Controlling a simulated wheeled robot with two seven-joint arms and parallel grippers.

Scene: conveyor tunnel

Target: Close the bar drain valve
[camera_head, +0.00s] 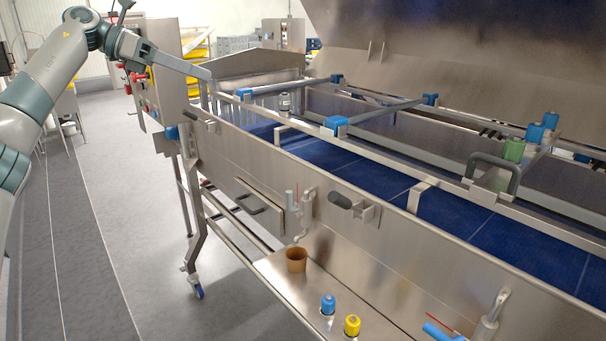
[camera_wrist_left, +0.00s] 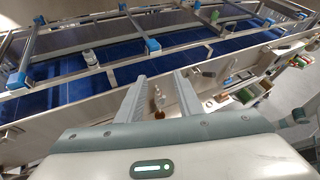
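Two valve-like fittings show on the conveyor's steel front in the head view. One is a grey upright lever valve (camera_head: 301,214) with a thin red line beside it and a bent spout above a brown cup (camera_head: 296,259). The other is a blue-handled valve (camera_head: 445,332) at the bottom right, cut by the frame edge, also with a red line. I cannot tell which is the bar drain valve. My left gripper (camera_head: 205,73) is at the upper left, apart from both. Its fingers stand apart and empty in the left wrist view (camera_wrist_left: 161,78). My right gripper is not visible.
A blue conveyor belt (camera_head: 365,187) runs behind the steel side wall. Black handles (camera_head: 341,200) stick out from the wall. A blue knob (camera_head: 328,304) and a yellow knob (camera_head: 352,325) stand on the lower ledge. The floor (camera_head: 100,220) at left is open.

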